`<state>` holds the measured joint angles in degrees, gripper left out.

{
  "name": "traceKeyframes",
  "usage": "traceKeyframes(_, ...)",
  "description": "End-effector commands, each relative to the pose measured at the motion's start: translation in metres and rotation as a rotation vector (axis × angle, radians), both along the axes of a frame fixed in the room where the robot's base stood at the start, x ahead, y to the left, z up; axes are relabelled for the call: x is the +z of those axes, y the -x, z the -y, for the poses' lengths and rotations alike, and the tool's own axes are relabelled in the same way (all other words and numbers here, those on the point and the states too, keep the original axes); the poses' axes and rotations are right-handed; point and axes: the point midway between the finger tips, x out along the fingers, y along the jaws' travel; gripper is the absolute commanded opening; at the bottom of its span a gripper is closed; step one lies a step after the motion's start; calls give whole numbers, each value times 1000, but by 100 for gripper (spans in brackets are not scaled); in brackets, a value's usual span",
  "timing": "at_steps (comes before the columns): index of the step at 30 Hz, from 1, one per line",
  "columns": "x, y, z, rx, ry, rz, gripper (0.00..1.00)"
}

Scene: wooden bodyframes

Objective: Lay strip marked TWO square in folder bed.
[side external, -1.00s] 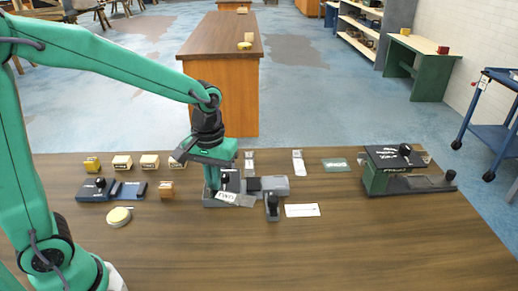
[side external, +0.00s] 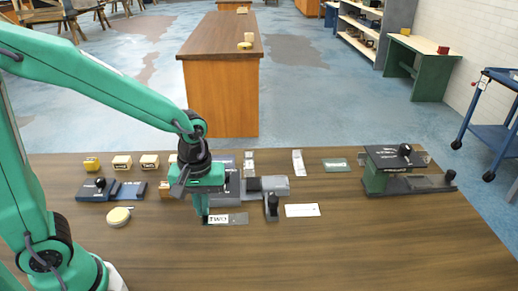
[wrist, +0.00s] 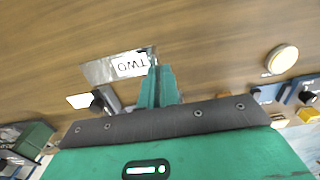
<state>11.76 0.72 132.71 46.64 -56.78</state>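The strip marked TWO (side external: 238,219) is a thin grey metal strip with a white label, in front of the grey bench tool that looks like the folder (side external: 275,186). In the wrist view the strip (wrist: 98,72) extends left from my fingertips. My gripper (side external: 204,219) points down with its fingers together at the strip's label end; it appears shut on that end. The fingers also show in the wrist view (wrist: 153,62). The folder has a dark upright plate, a grey bed and a black-knobbed handle (side external: 272,205). My gripper partly hides its left side.
A white card (side external: 302,210) lies right of the folder. A green press (side external: 378,180) stands further right. The table's front is clear.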

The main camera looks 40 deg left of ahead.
Motion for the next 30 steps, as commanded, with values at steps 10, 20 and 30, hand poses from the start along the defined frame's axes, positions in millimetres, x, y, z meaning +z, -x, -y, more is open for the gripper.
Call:
traceKeyframes(10,-30,-21,-45,6,0,-4,0)
traceKeyframes(20,-58,-41,-88,3,1,-2,0)
traceKeyframes(30,-64,-45,-97,-1,0,-1,0)
